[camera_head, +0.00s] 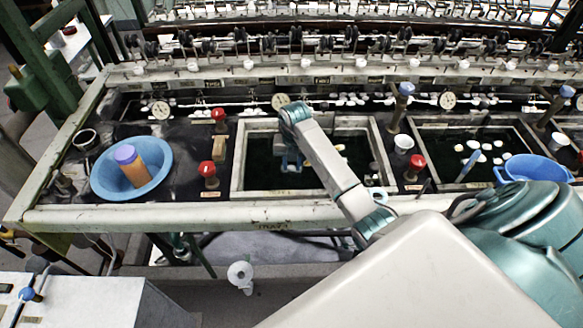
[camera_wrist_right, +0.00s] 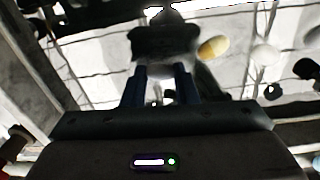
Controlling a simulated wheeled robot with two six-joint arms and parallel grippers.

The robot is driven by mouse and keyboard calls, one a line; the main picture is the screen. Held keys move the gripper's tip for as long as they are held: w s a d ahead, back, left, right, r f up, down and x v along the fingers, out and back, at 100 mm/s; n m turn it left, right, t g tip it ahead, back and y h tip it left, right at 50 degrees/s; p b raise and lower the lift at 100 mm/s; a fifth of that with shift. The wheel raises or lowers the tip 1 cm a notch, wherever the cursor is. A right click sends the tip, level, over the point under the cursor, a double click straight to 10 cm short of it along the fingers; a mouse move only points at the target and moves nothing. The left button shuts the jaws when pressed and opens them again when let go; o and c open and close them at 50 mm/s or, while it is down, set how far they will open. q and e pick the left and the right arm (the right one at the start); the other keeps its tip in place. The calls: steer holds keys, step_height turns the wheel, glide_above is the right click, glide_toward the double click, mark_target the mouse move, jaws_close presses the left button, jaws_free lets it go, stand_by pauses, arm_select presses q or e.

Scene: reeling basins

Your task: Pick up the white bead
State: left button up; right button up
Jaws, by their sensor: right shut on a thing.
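My right gripper (camera_head: 291,160) hangs low over the dark water of the middle basin (camera_head: 238,165). In the right wrist view its two dark fingers (camera_wrist_right: 168,88) are close together, shut on a small pale thing, which I take for the white bead (camera_wrist_right: 168,97). The bead is mostly hidden by the fingers and shows only as a small bright patch. My left gripper is not in view.
A yellowish oval piece (camera_wrist_right: 213,47) and a white one (camera_wrist_right: 265,54) lie near the gripper. A light blue bowl (camera_head: 165,178) holds an orange container (camera_head: 135,172) at left. Red-topped knobs (camera_head: 207,169) and a blue basin (camera_head: 535,170) stand on the bench.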

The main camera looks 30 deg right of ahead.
mark_target(292, 166)
steer(key=shift+r, duration=0.55)
step_height(292, 166, up, 6)
steer(key=shift+w+f+b, duration=0.1)
steer(key=shift+f+b, duration=0.1)
steer(key=shift+b, duration=0.6)
steer(key=shift+r+p, duration=1.3)
steer(key=shift+r, duration=0.35)
